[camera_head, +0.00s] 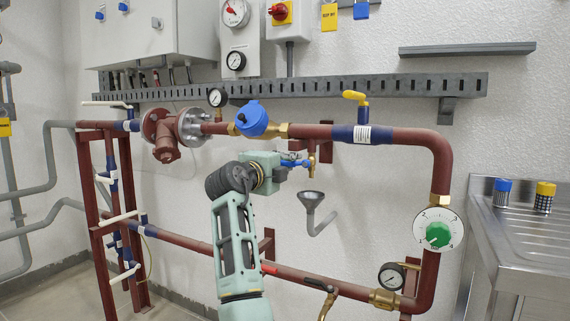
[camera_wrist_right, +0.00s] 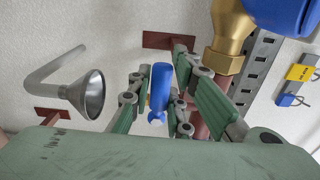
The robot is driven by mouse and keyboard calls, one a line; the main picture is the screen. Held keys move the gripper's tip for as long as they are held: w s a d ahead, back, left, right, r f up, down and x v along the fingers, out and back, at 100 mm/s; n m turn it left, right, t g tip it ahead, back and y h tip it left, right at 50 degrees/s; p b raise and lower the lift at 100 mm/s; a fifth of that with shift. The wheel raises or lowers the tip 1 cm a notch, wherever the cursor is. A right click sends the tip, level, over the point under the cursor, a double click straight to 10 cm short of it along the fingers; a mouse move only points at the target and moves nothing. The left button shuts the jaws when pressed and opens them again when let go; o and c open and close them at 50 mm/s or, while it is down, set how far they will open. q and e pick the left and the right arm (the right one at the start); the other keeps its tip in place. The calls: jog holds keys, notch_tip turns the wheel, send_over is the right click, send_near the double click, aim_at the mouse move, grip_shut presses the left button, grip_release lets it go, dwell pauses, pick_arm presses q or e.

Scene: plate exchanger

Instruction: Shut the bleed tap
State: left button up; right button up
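The bleed tap (camera_head: 311,160) is a small brass tap with a blue lever handle. It hangs below the red-brown upper pipe, above a grey funnel (camera_head: 311,198). My right gripper (camera_head: 290,164) reaches up to the tap from the left and partly hides its handle. In the right wrist view the blue handle (camera_wrist_right: 160,88) stands between the finger pairs of the right gripper (camera_wrist_right: 158,92). A gap shows on both sides of the handle, so the fingers are open around it. The tap's brass body is mostly hidden there. My left gripper is not in view.
A blue round-bodied fitting (camera_head: 254,120) sits on the upper pipe above my gripper. The yellow-handled valve (camera_head: 356,98) is to the right. The green-knobbed dial (camera_head: 438,234) and a steel sink bench (camera_head: 530,240) stand further right. The lower pipe (camera_head: 185,241) passes behind my arm.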

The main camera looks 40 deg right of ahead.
jog(key=o, duration=0.4)
jog(key=shift+c, duration=0.2)
jog(key=shift+r, duration=0.1)
jog(key=v, duration=0.8)
dwell(0.3)
